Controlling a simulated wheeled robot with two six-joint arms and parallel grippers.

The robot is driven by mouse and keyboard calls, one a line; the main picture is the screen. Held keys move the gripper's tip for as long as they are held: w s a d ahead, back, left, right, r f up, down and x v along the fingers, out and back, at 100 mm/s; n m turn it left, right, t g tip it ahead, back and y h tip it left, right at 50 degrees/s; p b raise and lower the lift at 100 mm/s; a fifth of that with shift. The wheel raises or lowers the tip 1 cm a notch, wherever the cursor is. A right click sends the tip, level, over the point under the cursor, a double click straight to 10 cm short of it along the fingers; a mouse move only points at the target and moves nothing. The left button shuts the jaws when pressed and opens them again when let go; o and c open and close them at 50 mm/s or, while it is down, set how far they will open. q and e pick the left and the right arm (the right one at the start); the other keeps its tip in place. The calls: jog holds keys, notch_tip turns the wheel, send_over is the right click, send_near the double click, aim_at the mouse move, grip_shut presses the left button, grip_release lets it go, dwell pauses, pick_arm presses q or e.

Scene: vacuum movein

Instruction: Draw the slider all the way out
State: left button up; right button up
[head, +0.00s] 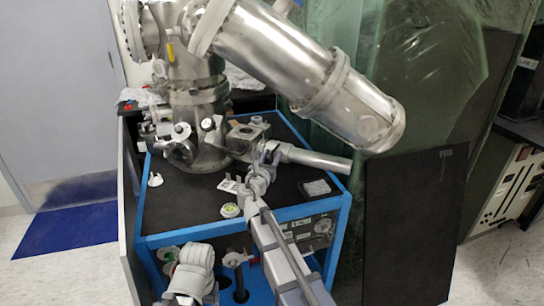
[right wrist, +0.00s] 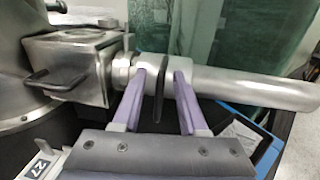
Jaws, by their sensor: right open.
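The slider is a pale collar (right wrist: 178,68) on a horizontal metal tube (right wrist: 255,90). A dark upright fin (right wrist: 162,88) stands at the collar. The tube also shows in the head view (head: 318,160), pointing right from the square metal block (right wrist: 70,65). My right gripper (right wrist: 160,80) is open, with its purple fingers on either side of the fin and their tips at the collar. A gap shows between the fin and each finger. In the head view my right gripper (head: 264,164) is small at the tube's inner end. My left gripper is not visible; only part of my left arm shows.
The steel vacuum chamber (head: 285,60) rises above the blue-framed cart (head: 345,205). A white card (head: 230,186) and a small grey block (head: 317,187) lie on its black top. A black panel (head: 410,230) stands at the right. Green sheeting (head: 410,60) hangs behind.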

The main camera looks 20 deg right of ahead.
jog(key=shift+w+d, duration=0.1)
grip_shut()
dwell(0.3)
dwell(1.1)
